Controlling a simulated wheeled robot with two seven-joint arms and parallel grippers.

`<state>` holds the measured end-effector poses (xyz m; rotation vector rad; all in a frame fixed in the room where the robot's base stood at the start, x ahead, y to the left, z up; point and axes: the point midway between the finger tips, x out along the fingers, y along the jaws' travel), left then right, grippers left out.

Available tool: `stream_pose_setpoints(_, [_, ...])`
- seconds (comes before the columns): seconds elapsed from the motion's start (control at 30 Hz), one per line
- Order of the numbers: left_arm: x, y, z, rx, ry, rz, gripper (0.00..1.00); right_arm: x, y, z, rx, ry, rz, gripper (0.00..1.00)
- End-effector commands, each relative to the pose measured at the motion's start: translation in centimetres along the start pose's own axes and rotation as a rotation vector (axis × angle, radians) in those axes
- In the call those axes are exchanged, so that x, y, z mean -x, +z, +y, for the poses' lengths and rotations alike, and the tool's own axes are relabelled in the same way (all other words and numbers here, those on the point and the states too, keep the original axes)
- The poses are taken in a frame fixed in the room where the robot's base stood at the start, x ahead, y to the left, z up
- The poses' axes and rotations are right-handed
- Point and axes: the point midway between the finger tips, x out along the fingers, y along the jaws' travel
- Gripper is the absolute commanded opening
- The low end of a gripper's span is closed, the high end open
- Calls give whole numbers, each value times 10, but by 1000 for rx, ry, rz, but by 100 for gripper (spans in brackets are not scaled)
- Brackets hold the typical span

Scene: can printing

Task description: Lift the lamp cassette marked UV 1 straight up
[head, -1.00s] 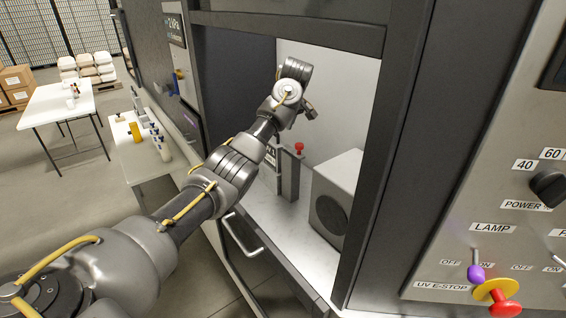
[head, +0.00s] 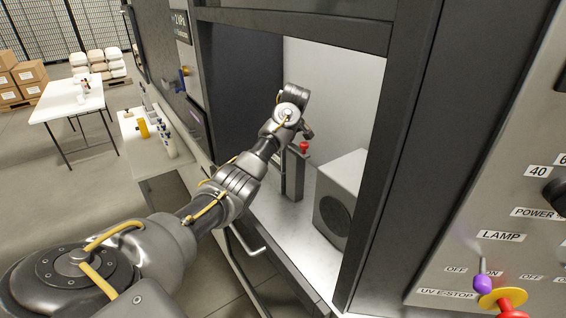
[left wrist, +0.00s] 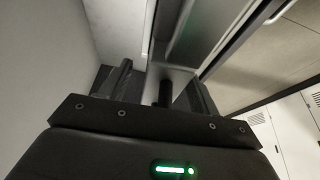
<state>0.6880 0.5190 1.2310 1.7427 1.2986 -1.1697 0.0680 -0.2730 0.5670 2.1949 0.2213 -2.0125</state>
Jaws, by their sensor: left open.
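In the head view my left arm reaches through the opening of a dark-framed cabinet. Its gripper (head: 307,132) is mostly hidden behind the wrist. In the left wrist view the gripper (left wrist: 160,82) is open, with one finger on each side of a black upright handle (left wrist: 165,93). A gap shows on both sides of the handle. The handle stands before a grey metal body (left wrist: 195,38), perhaps the lamp cassette. No UV 1 marking is readable. My right gripper is not in view.
A grey post with a red knob (head: 304,146) stands just below the gripper. A pale box with a round dark grille (head: 340,190) sits to its right on the cabinet floor. Cabinet frame (head: 382,150) bounds the opening. A control panel (head: 500,210) is at right.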

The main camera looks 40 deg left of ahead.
Motion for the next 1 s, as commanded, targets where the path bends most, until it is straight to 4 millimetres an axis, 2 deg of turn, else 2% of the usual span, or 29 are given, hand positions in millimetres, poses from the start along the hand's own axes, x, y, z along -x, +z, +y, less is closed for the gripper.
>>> stream_pose_setpoints(0.1, [1,0,0,1,1,0,62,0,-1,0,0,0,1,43])
stream_pose_setpoints(0.57, [1,1,1,0,1,0,2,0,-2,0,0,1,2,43])
stream_pose_setpoints(1.0, [2,0,1,1,2,0,0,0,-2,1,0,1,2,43])
